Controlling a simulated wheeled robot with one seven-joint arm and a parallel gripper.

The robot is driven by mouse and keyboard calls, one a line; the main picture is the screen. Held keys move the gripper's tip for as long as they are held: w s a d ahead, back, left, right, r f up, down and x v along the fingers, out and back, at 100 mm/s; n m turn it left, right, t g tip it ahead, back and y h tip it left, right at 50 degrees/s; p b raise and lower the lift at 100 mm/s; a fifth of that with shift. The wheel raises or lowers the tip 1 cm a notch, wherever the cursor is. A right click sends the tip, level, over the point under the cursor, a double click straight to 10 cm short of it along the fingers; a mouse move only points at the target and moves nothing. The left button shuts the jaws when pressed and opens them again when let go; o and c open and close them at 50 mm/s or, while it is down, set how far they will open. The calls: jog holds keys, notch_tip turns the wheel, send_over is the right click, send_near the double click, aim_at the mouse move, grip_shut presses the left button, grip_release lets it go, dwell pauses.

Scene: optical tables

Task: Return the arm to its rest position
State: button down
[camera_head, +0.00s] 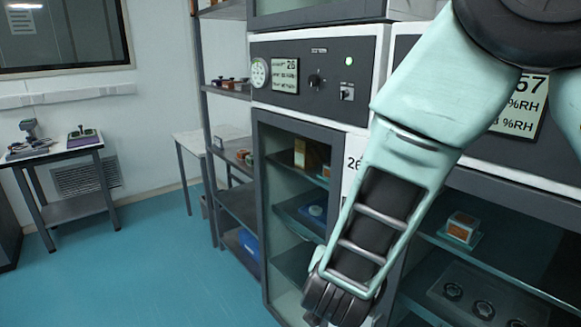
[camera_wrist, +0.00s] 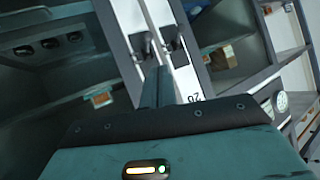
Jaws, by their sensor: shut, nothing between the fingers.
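My mint-green arm reaches from the upper right down to the bottom middle of the head view, in front of two dry cabinets. Its dark lower end (camera_head: 340,298) hangs near the bottom edge, and the fingers cannot be made out there. In the wrist view my gripper (camera_wrist: 158,74) shows as a narrow bar of closed fingers above its wide body. It is shut and empty, pointing toward the strip between the cabinets. The arm hides part of both cabinet fronts.
The left cabinet (camera_head: 257,215) holds small boxes behind its glass. The right cabinet's shelf bears a small orange-and-white box (camera_head: 462,228), with round dark parts in a tray (camera_head: 455,292) below. An open rack (camera_head: 205,125) and a small table (camera_head: 55,158) stand left. Blue floor (camera_head: 140,255) is clear.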

jog(key=s+a+r+n+g+y+b, duration=0.1)
jog(key=s+a+r+n+g+y, duration=0.1)
jog(key=s+a+n+g+y, duration=0.45)
jog(key=s+d+n+g+h, duration=0.1)
jog(key=s+d+n+g, duration=0.1)
jog(key=s, duration=0.6)
jog(key=s+d+r+n+g+b, duration=0.1)
jog(key=s+d+n, duration=0.3)
jog(key=s, duration=0.5)
jog(key=shift+s+d+r+n+g+h, duration=0.3)
jog(key=shift+d+n+g+h, duration=0.1)
jog(key=shift+n+g, duration=0.45)
